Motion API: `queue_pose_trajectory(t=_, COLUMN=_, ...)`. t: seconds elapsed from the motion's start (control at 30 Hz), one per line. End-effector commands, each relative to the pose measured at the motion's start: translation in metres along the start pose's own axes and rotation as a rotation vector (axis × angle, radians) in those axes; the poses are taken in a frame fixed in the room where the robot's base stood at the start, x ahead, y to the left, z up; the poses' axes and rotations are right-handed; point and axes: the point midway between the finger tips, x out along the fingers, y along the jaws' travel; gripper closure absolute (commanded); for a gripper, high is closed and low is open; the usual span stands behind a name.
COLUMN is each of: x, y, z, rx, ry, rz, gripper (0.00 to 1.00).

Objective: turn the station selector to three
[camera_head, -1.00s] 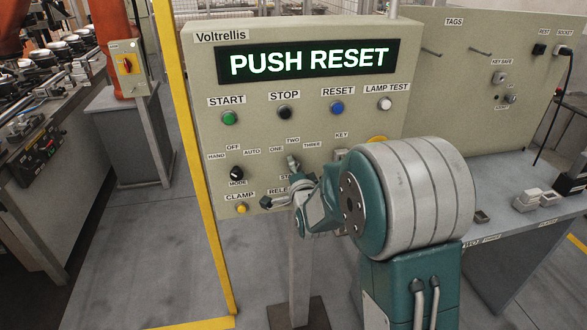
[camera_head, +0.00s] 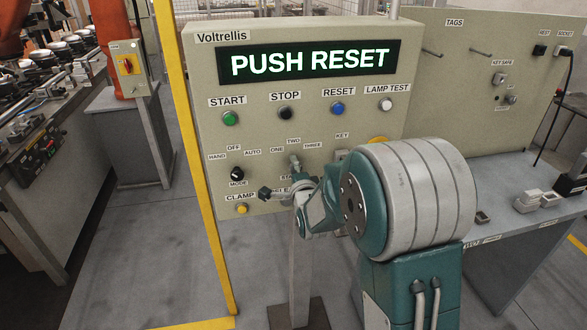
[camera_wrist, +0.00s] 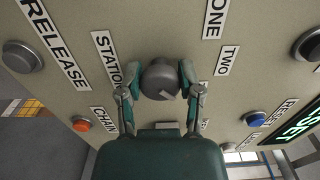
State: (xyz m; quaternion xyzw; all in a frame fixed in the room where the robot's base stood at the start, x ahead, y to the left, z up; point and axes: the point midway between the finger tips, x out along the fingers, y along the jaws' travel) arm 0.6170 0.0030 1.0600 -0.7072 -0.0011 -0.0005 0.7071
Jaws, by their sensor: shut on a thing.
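The station selector (camera_wrist: 160,77) is a dark grey round knob on the beige panel, shown in the wrist view. My gripper (camera_wrist: 160,84) is shut on it, one finger on each side. A short pale mark shows on the knob's face; which number it points at I cannot tell for sure. The labels ONE (camera_wrist: 215,18) and TWO (camera_wrist: 229,60) are readable beside it, and my finger partly covers the area past TWO.
The panel display (camera_head: 310,62) reads PUSH RESET. The blue RESET button (camera_head: 336,107), green START button (camera_head: 229,118) and black mode knob (camera_head: 237,173) are close by.

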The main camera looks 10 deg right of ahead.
Motion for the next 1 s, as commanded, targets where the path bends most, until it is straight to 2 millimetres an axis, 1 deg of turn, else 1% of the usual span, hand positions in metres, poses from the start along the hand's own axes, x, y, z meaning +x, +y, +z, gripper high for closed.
queue_pose_trajectory(t=0.1, x=0.0, y=0.003, z=-0.002, rx=0.001, ry=0.004, rz=0.008, gripper=1.0)
queue_pose_trajectory(t=0.13, x=0.0, y=0.003, z=-0.002, rx=0.0, ry=0.004, rz=0.008, gripper=0.4)
queue_pose_trajectory(t=0.17, x=0.0, y=0.003, z=-0.002, rx=0.0, ry=0.004, rz=0.008, gripper=0.26)
queue_pose_trajectory(t=0.2, x=0.0, y=0.003, z=-0.002, rx=0.0, ry=0.004, rz=0.008, gripper=0.18)
queue_pose_trajectory(t=0.57, x=-0.001, y=0.002, z=0.0, rx=-0.002, ry=0.001, rz=0.004, gripper=0.18)
queue_pose_trajectory(t=0.67, x=-0.006, y=0.001, z=0.0, rx=-0.002, ry=0.001, rz=0.003, gripper=0.18)
queue_pose_trajectory(t=0.77, x=-0.02, y=0.0, z=0.0, rx=-0.002, ry=0.001, rz=0.002, gripper=0.18)
queue_pose_trajectory(t=1.0, x=-0.07, y=0.001, z=0.0, rx=-0.002, ry=0.002, rz=0.004, gripper=0.18)
